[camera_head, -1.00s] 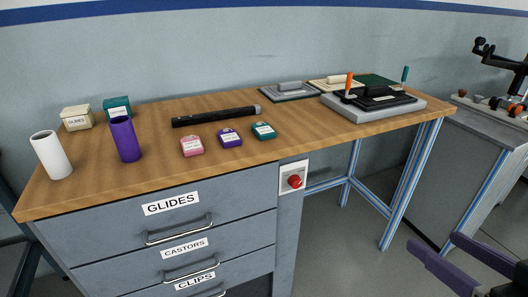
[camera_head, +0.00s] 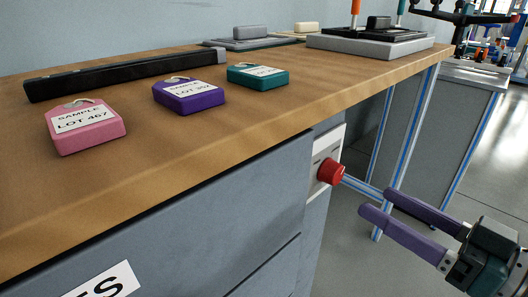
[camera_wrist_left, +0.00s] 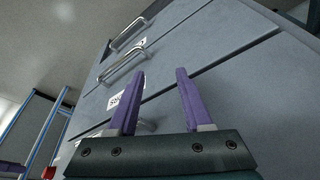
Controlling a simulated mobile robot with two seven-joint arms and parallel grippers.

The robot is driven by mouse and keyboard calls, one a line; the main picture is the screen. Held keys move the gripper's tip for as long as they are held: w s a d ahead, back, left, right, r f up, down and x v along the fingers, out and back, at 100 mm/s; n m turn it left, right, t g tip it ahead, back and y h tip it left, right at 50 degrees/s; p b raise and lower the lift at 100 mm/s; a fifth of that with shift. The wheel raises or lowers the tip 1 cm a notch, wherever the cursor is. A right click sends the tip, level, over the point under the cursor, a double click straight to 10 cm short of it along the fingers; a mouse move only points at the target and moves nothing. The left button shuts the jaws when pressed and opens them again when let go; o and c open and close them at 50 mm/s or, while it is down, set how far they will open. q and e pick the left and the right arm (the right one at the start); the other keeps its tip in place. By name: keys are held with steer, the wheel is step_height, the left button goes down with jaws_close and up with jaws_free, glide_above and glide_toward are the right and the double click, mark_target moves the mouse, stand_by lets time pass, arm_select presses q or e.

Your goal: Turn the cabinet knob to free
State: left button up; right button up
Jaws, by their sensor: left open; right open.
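The red cabinet knob (camera_head: 331,172) sticks out from a white plate (camera_head: 322,150) on the cabinet's front, just below the worktop at right of the drawers. My right gripper (camera_head: 376,202) is open and empty, to the right of the knob and a little lower, with its purple fingers pointing left toward it. They appear apart from the knob. My left gripper is out of the head view. In the left wrist view, my left gripper (camera_wrist_left: 156,76) is open and empty in front of the grey drawers, with handles (camera_wrist_left: 122,62) beyond its fingers.
The wooden worktop (camera_head: 230,130) overhangs the knob. On it lie pink (camera_head: 85,125), purple (camera_head: 189,95) and teal (camera_head: 256,75) sample blocks, a long black bar (camera_head: 120,75) and a grey fixture (camera_head: 370,45). Blue table legs (camera_head: 400,140) stand behind my right gripper.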

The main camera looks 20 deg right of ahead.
mark_target(338, 178)
steer(key=b+x, duration=0.1)
steer(key=x, duration=0.6)
steer(key=shift+w, duration=0.1)
jaws_close()
stand_by(0.4)
